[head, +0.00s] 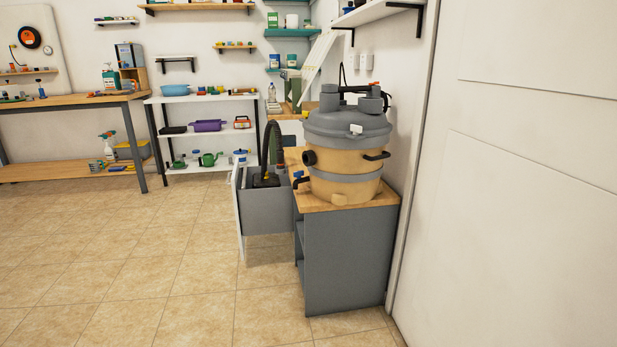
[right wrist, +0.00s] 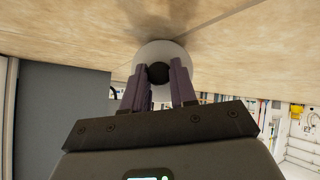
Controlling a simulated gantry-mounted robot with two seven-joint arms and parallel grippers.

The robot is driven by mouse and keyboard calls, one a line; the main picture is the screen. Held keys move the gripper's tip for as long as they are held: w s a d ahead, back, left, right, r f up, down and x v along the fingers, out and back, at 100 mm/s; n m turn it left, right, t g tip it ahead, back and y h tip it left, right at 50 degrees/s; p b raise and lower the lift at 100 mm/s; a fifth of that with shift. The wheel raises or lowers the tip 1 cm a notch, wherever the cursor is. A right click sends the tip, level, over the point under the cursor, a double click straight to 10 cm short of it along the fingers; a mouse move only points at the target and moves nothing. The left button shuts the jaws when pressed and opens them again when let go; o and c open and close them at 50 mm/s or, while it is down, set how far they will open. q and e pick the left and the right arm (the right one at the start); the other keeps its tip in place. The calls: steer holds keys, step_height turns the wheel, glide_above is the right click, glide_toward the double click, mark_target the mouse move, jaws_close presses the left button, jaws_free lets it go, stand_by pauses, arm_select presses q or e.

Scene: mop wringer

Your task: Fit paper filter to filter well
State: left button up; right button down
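In the right wrist view a round white piece with a dark centre hole (right wrist: 158,52), apparently the paper filter, sits at the tips of my right gripper (right wrist: 160,75). The two dark fingers lie on either side of the hole, apart from each other, and the piece appears gripped between them in the air. A tan and grey canister machine (head: 346,150) with a grey lid stands on a wooden-topped cabinet at right in the head view. I cannot make out a filter well; its inside is hidden. Neither gripper shows in the head view.
The grey cabinet (head: 345,258) stands against the right wall beside a white door. A grey bin (head: 268,212) with a black hose is left of it. A workbench (head: 70,100) and white shelving (head: 200,134) line the back. The tiled floor (head: 130,270) is clear.

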steer(key=shift+r, duration=0.1)
steer(key=shift+r+p, duration=0.3)
steer(key=shift+p, duration=0.1)
stand_by(0.7)
steer(key=shift+r, duration=0.2)
steer(key=shift+r+p, duration=1.2)
steer(key=shift+p, duration=0.15)
steer(key=shift+r+p, duration=1.1)
steer(key=c, duration=1.5)
jaws_free()
jaws_close()
